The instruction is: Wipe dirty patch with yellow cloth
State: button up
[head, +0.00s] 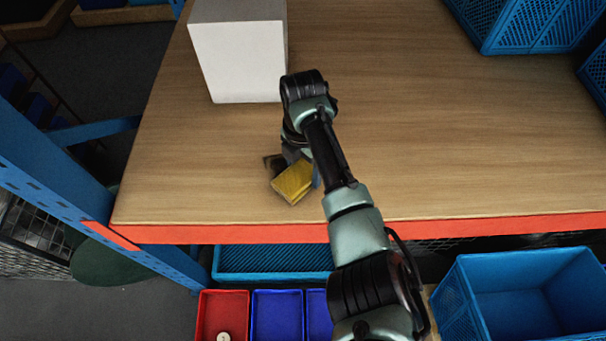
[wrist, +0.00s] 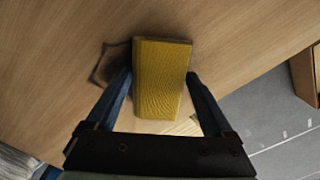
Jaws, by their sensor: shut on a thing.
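The yellow cloth (head: 293,182) is a thick folded block near the front edge of the wooden table. My gripper (wrist: 158,78) is shut on the cloth, with one blue finger on each side of it in the wrist view (wrist: 160,60). The dirty patch (wrist: 112,62) is a dark, uneven smudge on the tabletop. It lies just left of the cloth and partly behind the left finger. In the head view the dark patch (head: 271,160) shows at the cloth's upper left, partly hidden by the cloth and gripper. I cannot tell whether the cloth touches the table.
A white box (head: 238,55) stands on the table (head: 450,130) behind my gripper. Blue crates (head: 520,25) stand at the back right. The table's right half is mostly clear. Below its orange front edge are a blue bin (head: 530,300) and small red and blue trays (head: 222,310).

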jog(key=shift+w+f+b, duration=0.15)
jog(key=shift+w+b, duration=0.35)
jog(key=shift+b, duration=0.25)
jog(key=shift+w+f+b, duration=0.15)
jog(key=shift+w+b, duration=0.35)
jog(key=shift+b, duration=0.25)
jog(key=shift+w+b, duration=0.65)
jog(key=shift+b, duration=0.5)
jog(key=shift+w+r+b, duration=0.1)
jog(key=shift+w+b, duration=0.2)
jog(key=shift+b, duration=0.05)
jog(key=shift+w, duration=0.1)
jog(key=shift+w+f+b, duration=0.2)
jog(key=shift+w+b, duration=0.25)
jog(key=shift+b, duration=0.65)
jog(key=w+b, duration=0.2)
jog(key=b, duration=0.3)
jog(key=shift+w+r+b, duration=0.15)
jog(key=shift+w+b, duration=0.25)
jog(key=shift+w+r, duration=0.1)
jog(key=shift+r, duration=0.05)
jog(key=shift+a, duration=0.1)
